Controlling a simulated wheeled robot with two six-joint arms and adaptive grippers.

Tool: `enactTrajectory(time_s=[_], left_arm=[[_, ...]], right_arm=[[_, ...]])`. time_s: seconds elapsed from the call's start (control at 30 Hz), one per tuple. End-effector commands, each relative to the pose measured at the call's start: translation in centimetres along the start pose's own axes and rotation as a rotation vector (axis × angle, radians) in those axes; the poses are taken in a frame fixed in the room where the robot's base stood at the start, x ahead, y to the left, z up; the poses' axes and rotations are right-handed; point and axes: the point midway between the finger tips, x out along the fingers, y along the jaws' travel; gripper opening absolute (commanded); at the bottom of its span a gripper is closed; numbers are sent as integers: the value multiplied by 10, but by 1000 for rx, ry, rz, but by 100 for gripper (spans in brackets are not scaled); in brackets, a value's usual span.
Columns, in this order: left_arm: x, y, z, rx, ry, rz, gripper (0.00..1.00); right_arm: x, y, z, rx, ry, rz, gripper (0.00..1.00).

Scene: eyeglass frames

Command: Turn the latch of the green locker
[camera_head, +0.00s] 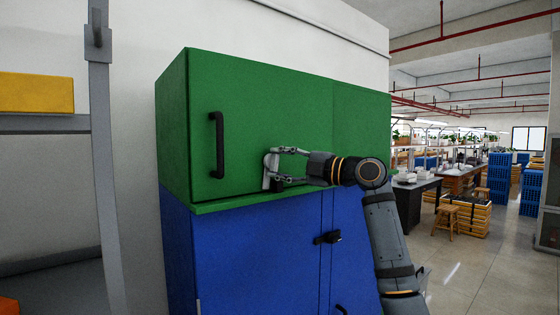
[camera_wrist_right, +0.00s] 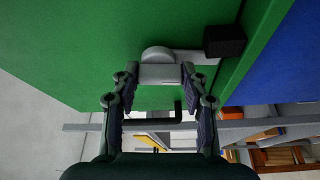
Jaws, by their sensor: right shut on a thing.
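The green locker (camera_head: 262,118) is a wide cabinet with a black bar handle (camera_head: 216,145) on its front. Its small grey latch (camera_head: 269,166) sits low on the front, to the right of the handle. My right gripper (camera_head: 280,167) reaches in from the right and is shut on the latch. In the right wrist view the grey latch (camera_wrist_right: 160,74) lies between the two fingertips of the gripper (camera_wrist_right: 160,84), and a black block (camera_wrist_right: 225,41) sits beside it. The fingers partly hide the latch in the head view. My left gripper is not in view.
A blue locker (camera_head: 250,250) with a dark latch (camera_head: 327,238) stands directly below the green one. A grey metal rack (camera_head: 103,160) with a yellow box (camera_head: 36,93) stands at the left. Open floor (camera_head: 465,260) lies to the right.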

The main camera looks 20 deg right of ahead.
Motion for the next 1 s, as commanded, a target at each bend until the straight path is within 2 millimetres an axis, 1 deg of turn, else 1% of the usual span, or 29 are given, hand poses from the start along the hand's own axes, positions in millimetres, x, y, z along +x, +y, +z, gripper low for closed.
enactTrajectory(time_s=[0.1,0.33,0.9,0.93,1.0], left_arm=[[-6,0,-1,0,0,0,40],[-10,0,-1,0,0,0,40],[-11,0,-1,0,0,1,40],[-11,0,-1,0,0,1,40],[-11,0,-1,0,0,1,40]], right_arm=[[0,2,1,-59,-2,-26,0],[0,1,1,-134,-2,-57,0],[0,0,1,-163,-4,-68,0],[0,0,1,-163,-4,-68,46],[0,1,1,-163,-4,-68,56]])
